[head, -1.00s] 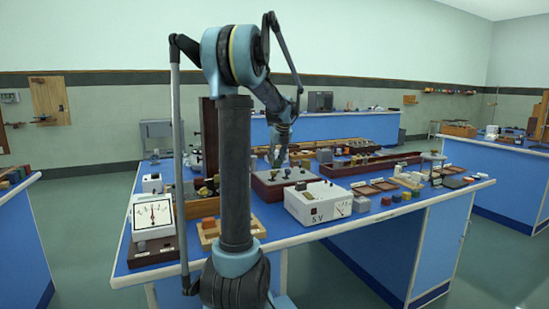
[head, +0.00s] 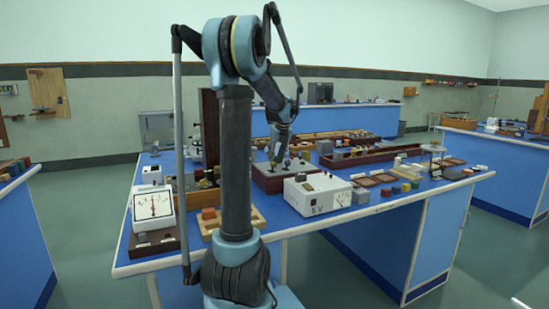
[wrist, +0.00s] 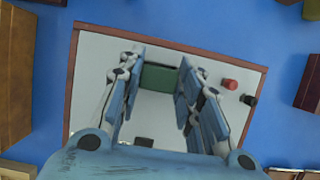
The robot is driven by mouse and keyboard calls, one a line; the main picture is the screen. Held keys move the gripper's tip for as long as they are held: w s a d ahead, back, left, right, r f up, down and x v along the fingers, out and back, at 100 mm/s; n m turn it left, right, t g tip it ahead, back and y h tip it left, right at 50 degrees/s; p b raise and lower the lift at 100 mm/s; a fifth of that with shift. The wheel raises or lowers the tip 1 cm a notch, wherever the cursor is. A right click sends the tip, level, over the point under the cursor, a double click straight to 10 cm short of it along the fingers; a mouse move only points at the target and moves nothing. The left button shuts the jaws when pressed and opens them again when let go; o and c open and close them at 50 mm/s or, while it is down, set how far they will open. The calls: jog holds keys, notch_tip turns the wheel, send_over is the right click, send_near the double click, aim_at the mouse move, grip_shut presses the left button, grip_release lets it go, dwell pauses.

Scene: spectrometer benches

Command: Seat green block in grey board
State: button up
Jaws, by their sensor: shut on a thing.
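My gripper (wrist: 157,95) shows in the wrist view with its two blue-padded fingers on either side of the green block (wrist: 158,77). It is shut on the block. The grey board (wrist: 93,85), a pale panel with a brown wooden rim, lies below. A red knob (wrist: 229,84) and a black knob (wrist: 248,100) stand on its right side. In the head view my gripper (head: 277,153) is over the grey board (head: 264,168); the block cannot be made out there. The block's underside and any slot beneath are hidden, so I cannot tell whether it touches the board.
A white 5 V supply box (head: 318,194) stands in front of the board on the blue bench. A white meter (head: 153,207) and a wooden tray with an orange block (head: 209,213) are at left. Small coloured blocks (head: 405,187) and brown trays (head: 373,180) lie at right.

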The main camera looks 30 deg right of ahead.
jog(key=o, duration=1.1)
jog(key=shift+r, duration=0.1)
jog(key=v, duration=1.1)
jog(key=shift+s+r, duration=0.2)
jog(key=shift+r, duration=0.1)
jog(key=shift+s, duration=0.1)
